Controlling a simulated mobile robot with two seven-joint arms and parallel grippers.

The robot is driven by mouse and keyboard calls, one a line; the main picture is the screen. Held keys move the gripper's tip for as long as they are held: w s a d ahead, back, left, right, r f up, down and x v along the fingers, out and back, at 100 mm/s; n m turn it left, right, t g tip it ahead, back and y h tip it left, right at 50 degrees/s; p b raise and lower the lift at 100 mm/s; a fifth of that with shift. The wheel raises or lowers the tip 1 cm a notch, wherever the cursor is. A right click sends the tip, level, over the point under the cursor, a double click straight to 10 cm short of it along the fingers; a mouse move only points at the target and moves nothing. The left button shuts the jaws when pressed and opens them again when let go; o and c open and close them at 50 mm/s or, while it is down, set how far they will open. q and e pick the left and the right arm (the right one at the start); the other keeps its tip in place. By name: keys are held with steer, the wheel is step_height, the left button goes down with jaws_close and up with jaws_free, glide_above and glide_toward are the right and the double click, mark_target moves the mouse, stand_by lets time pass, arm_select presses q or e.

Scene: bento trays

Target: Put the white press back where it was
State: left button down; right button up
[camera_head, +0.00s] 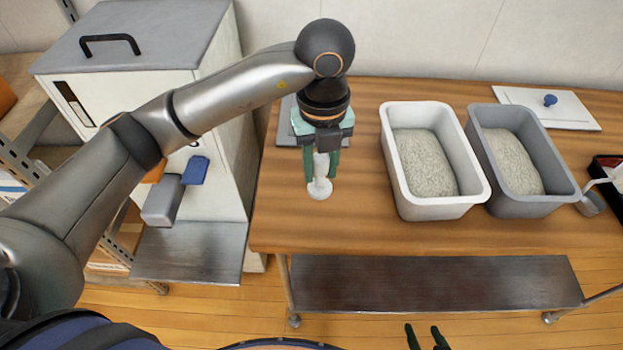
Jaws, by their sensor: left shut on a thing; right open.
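The white press (320,189) has a round white end that shows below my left gripper (321,170). My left gripper's green fingers are shut on it, one on each side, near the left end of the wooden table. The gripper body hides the upper part of the press. I cannot tell whether the press touches the table. A flat grey board (287,131) lies behind the gripper, partly hidden by it. My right gripper (427,337) shows only its green fingertips, apart and empty, at the bottom edge, in front of the table.
A white tub (393,165) and a grey tub (561,183) of rice stand right of the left gripper. A white lid (575,112) lies behind them. A black tray (607,163) is at the right edge. A white cabinet (222,120) stands left. The front-left tabletop is clear.

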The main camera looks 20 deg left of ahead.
arm_select(q)
steer(key=shift+w+a+f, duration=0.15)
steer(key=shift+a+f, duration=0.55)
steer(key=shift+f, duration=0.1)
steer(key=shift+w+a+f, duration=0.1)
steer(key=shift+a+f, duration=0.05)
steer(key=shift+f, duration=1.6)
steer(key=shift+f, duration=0.15)
steer(key=c, duration=0.6)
jaws_free()
step_height(320, 180, up, 12)
steer(key=shift+r+p, duration=0.2)
steer(key=shift+p, duration=0.35)
